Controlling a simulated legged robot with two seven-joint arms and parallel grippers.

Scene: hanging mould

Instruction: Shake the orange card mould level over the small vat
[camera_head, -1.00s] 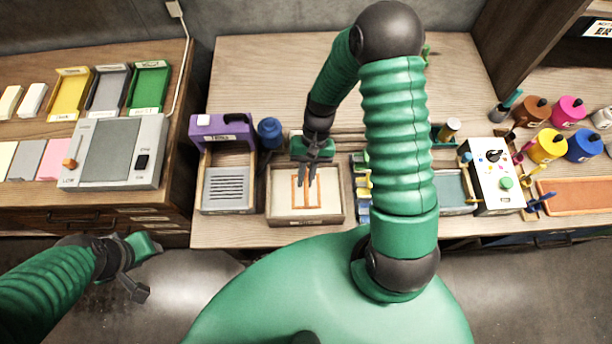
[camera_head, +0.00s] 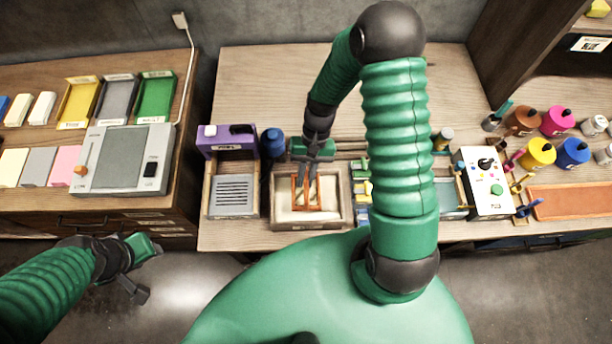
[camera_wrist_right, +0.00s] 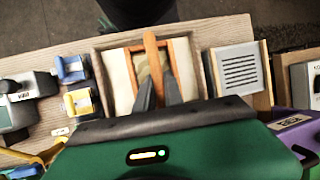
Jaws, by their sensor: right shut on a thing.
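The orange card mould (camera_head: 296,190) is a small open frame with a middle bar. It is at the small vat (camera_head: 279,219), a wooden-rimmed box of pale pulp. My right gripper (camera_head: 308,200) reaches down over the vat and is shut on the mould. The right wrist view shows the mould (camera_wrist_right: 151,48) between the dark fingers (camera_wrist_right: 158,88), over the pale vat. I cannot tell whether it touches the pulp.
A grey slotted tray (camera_head: 232,193) and a purple box (camera_head: 226,140) stand left of the vat. A blue bottle (camera_head: 273,142) is behind it. A white control box (camera_head: 484,182) and ink pots stand at the right. Table behind the vat is partly clear.

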